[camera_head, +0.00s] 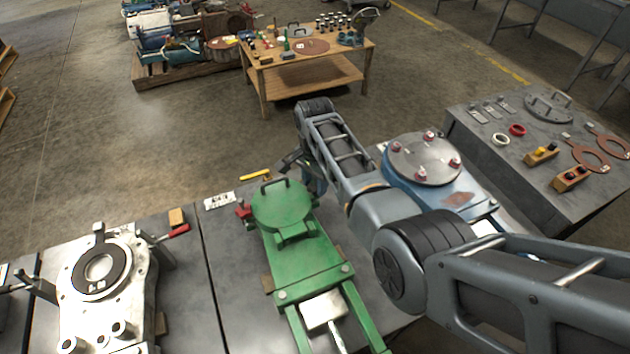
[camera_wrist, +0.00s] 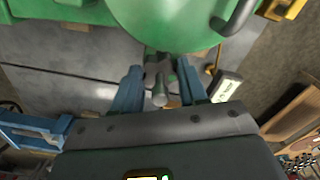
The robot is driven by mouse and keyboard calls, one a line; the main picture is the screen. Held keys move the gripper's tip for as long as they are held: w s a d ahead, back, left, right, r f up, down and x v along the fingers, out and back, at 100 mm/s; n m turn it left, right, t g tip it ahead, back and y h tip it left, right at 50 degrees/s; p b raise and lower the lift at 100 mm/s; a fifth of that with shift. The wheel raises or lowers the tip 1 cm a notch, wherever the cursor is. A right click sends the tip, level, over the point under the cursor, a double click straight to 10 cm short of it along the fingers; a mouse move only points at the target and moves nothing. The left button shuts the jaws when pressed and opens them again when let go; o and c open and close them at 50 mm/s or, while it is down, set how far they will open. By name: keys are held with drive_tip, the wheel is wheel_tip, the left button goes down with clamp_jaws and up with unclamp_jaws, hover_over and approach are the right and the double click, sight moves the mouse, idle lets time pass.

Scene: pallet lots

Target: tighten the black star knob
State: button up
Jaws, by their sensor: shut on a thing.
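A green fixture (camera_head: 318,262) with a round green lid (camera_head: 285,207) stands on the grey bench; the lid also fills the top of the wrist view (camera_wrist: 170,25). My gripper (camera_head: 314,184) is at the far right side of the lid, partly hidden by my arm. In the wrist view, its two blue fingers (camera_wrist: 168,88) are on both sides of a dark knob (camera_wrist: 158,72) with a grey rod end, just below the lid's edge. The gripper is shut on this knob, apparently the black star knob. The knob's lobes are mostly hidden, and it is not visible in the head view.
A blue fixture (camera_head: 462,196) with a round steel cover (camera_head: 424,160) stands close to the right of my arm. A steel flange fixture (camera_head: 110,290) is at the left. A white label tag (camera_head: 219,200) and a yellow bar (camera_head: 255,175) lie near the bench's back edge.

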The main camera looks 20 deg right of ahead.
drive_tip(key=o, duration=1.1)
drive_tip(key=shift+c, duration=0.2)
wheel_tip(320, 180, up, 8)
drive_tip(key=shift+f, duration=0.1)
